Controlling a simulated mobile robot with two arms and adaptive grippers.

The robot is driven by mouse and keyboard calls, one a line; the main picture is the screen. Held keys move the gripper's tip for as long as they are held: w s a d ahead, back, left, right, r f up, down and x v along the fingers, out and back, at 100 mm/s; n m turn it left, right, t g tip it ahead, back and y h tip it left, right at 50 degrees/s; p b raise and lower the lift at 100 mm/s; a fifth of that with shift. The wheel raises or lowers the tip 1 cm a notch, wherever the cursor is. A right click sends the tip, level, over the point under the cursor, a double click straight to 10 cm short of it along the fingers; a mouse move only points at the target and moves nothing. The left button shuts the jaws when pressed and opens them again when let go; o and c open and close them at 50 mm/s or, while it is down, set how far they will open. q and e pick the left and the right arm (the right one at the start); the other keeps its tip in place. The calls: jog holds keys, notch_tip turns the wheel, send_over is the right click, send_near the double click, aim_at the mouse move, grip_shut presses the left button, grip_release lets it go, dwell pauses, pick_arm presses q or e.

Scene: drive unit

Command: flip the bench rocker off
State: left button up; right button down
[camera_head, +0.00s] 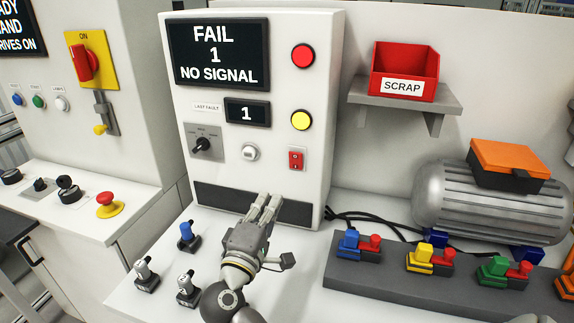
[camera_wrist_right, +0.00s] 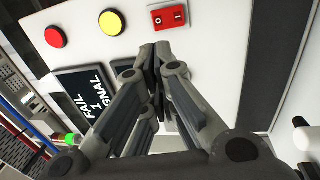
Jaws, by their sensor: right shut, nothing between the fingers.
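The bench rocker (camera_head: 296,159) is a small red switch at the lower right of the white test panel's face (camera_head: 318,120). In the right wrist view the rocker (camera_wrist_right: 168,17) shows an O and an I mark, just beyond the fingertips. I cannot tell which side is pressed in. My right gripper (camera_head: 270,202) is shut and empty, in front of the panel's lower part, below and left of the rocker in the head view. The closed fingertips (camera_wrist_right: 156,50) also show in the wrist view; contact with the panel cannot be told. My left gripper is not in view.
A yellow button (camera_head: 301,120), a red button (camera_head: 303,55) and a dark selector knob (camera_head: 202,145) share the panel. The screen (camera_head: 220,53) reads FAIL 1 NO SIGNAL. Small joysticks (camera_head: 186,236) stand left of my arm. A dark block with coloured connectors (camera_head: 345,273) lies to the right.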

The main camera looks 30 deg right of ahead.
aim_at(290, 156)
jog(key=p+x, duration=0.5)
jog(key=x, duration=0.8)
jog(key=shift+w+d+p, duration=0.25)
jog(key=shift+d+p, duration=0.1)
jog(key=shift+p, duration=0.05)
jog(key=shift+w+d, duration=0.15)
jog(key=shift+f, duration=0.1)
jog(key=shift+w+d+b, duration=0.15)
jog(key=shift+d+b, duration=0.1)
jog(key=shift+b, duration=0.2)
jog(key=shift+r, duration=0.2)
